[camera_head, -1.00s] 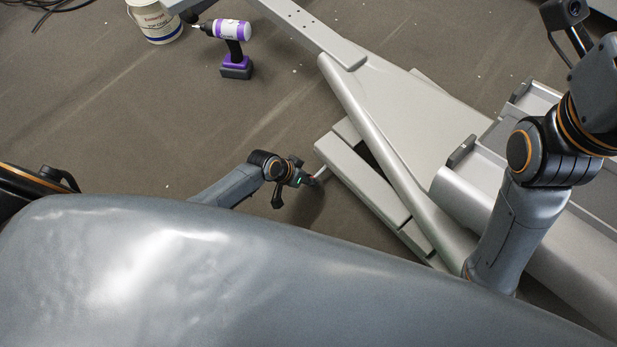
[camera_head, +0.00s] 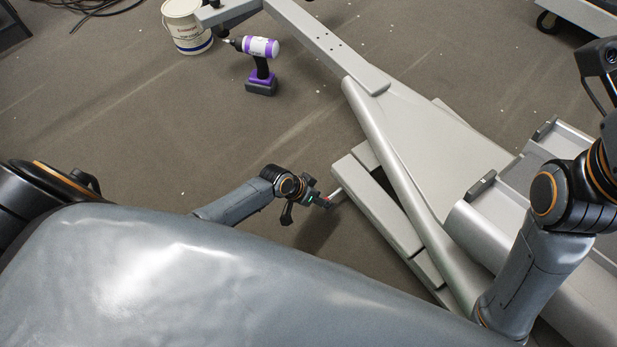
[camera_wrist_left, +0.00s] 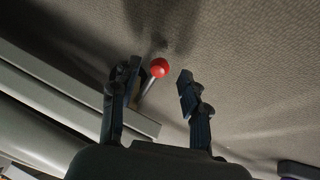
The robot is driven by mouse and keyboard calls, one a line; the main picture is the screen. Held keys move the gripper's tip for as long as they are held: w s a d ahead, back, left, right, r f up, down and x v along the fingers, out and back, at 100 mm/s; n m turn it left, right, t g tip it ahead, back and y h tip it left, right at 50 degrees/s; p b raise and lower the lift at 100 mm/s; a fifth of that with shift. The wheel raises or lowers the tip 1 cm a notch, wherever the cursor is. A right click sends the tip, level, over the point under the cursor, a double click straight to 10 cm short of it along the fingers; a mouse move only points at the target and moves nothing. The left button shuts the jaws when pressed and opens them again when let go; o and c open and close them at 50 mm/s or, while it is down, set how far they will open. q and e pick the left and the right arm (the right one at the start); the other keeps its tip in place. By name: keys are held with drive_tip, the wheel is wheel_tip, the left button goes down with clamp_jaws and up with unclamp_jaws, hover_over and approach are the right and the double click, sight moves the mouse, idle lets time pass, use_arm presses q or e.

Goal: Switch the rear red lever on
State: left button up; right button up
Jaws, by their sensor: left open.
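The red lever shows in the left wrist view as a red ball knob (camera_wrist_left: 160,68) on a thin metal stem. The knob sits between the fingertips of my left gripper (camera_wrist_left: 158,82), nearer the left finger. The fingers are open, with a clear gap to the right of the knob. In the head view, my left gripper (camera_head: 326,201) is at the lever's end, beside the grey frame (camera_head: 382,212); the knob is small and mostly hidden there. My right arm comes in from the right, and its gripper is out of view.
A purple and white power drill (camera_head: 260,66) stands on the floor (camera_head: 150,115) near a white bucket (camera_head: 187,25). A wide grey machine frame (camera_head: 430,140) fills the right side.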

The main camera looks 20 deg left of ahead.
use_arm(q)
drive_tip(key=v, duration=1)
drive_tip(key=shift+a, duration=0.1)
